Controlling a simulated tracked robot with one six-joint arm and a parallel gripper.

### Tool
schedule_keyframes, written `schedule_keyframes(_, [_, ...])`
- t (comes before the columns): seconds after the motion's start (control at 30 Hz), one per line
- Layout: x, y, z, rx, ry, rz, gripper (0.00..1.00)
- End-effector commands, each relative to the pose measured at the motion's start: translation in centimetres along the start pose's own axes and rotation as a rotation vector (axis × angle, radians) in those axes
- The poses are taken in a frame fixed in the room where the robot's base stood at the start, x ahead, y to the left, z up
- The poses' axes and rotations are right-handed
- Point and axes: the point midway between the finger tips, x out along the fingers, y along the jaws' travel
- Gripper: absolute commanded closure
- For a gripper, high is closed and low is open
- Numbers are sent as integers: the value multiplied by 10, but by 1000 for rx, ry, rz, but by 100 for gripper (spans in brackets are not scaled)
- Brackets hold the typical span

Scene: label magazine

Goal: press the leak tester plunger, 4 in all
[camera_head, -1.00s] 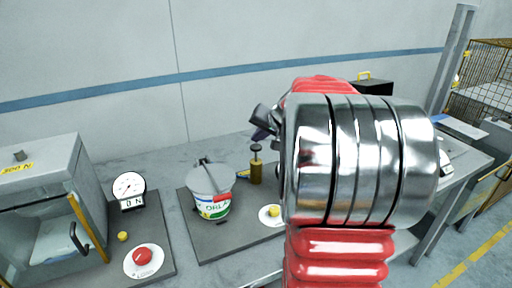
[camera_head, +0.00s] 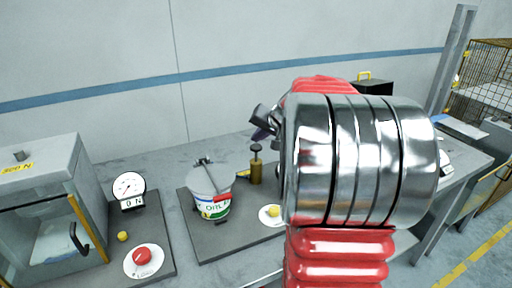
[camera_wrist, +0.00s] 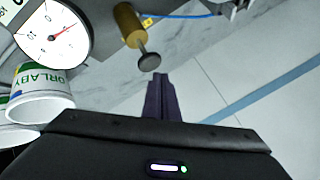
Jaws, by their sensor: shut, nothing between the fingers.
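The leak tester plunger shows in the head view as a dark round knob (camera_head: 256,147) on a short rod above a brass cylinder (camera_head: 256,173). In the wrist view the brass cylinder (camera_wrist: 129,24) is at the upper middle and the knob (camera_wrist: 149,62) points toward my fingers. My gripper (camera_head: 262,133) is just above and right of the knob in the head view, partly hidden by my own arm. In the wrist view my gripper's dark purple fingers (camera_wrist: 161,92) are shut and empty, with a small visible gap to the knob.
A labelled white tub (camera_head: 213,206) under a clamp stands left of the plunger. A yellow button (camera_head: 273,211) is in front. Further left are a gauge (camera_head: 129,187), a red button (camera_head: 143,253) and a grey cabinet (camera_head: 45,205). A dial (camera_wrist: 54,32) shows in the wrist view.

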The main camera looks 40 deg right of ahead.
Motion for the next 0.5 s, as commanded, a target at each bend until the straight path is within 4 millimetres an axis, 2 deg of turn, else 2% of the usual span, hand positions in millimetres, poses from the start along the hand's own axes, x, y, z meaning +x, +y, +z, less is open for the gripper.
schedule_keyframes(0.5, [3, 3, 3, 0, -1, 1, 100])
